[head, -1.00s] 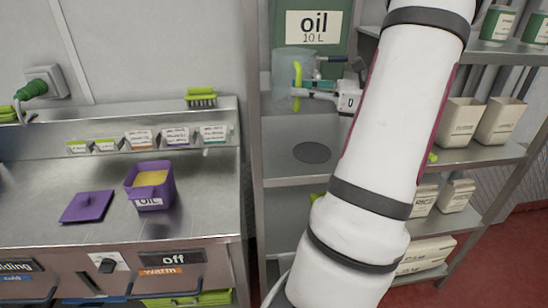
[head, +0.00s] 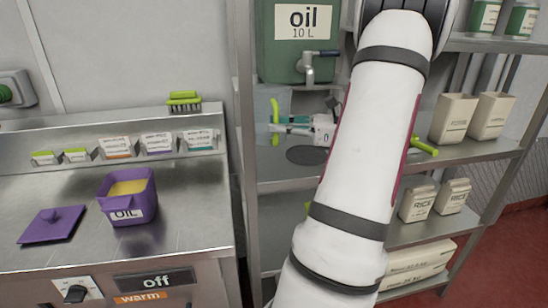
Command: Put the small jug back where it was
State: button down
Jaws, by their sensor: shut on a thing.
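The small jug (head: 262,137) is clear and pale with a bright green handle. In the head view it is near the left end of the middle shelf (head: 284,174), below the oil container. My gripper (head: 281,126) is shut on the jug at its green handle, reaching in from the right. The jug looks upright. Its base is low over the shelf, left of and behind a dark round mark (head: 307,156); I cannot tell whether it touches. My arm hides part of the shelf to the right.
A green oil container (head: 303,62) with a tap stands above the jug. The shelf post (head: 243,120) is close on the left. Cream cartons (head: 453,118) and a green-handled item (head: 425,146) are to the right. A purple oil tub (head: 128,199) stands on the counter.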

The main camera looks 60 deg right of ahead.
jog(key=shift+f+b, duration=0.5)
jog(key=shift+f, duration=2.85)
jog(key=c, duration=1.7)
grip_release()
jog(key=shift+o, duration=0.2)
